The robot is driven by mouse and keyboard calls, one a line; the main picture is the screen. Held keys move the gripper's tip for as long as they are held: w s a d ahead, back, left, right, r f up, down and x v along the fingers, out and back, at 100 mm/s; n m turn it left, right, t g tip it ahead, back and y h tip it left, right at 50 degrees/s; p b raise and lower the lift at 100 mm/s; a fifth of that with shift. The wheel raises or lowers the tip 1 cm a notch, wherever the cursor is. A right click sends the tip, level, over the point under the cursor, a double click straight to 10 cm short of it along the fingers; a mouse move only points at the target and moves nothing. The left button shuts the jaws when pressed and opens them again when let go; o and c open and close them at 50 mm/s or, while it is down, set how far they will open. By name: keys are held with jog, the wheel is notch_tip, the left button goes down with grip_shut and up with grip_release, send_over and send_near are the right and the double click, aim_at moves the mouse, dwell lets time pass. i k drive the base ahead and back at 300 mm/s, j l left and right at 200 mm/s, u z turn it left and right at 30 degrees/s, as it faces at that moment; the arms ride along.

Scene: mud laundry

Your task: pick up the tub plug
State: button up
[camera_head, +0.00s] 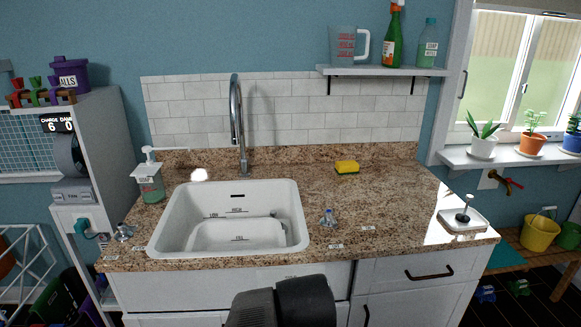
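A small dark piece with a thin, pale-topped upright stem, which looks like the tub plug (463,216), stands on a shallow white dish (450,224) at the right end of the counter. Labels or print near it are too small to read. A dark part of my arm shows at the bottom middle, in front of the cabinets and well left of the dish. My gripper's fingers do not show, so nothing can be seen of what they hold.
A small blue-and-clear item (329,218) stands right of the sink. A yellow sponge (347,167) lies near the backsplash.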

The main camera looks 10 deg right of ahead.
aim_at(460, 217)
jog(key=z, duration=1.65)
jog(key=i, duration=0.05)
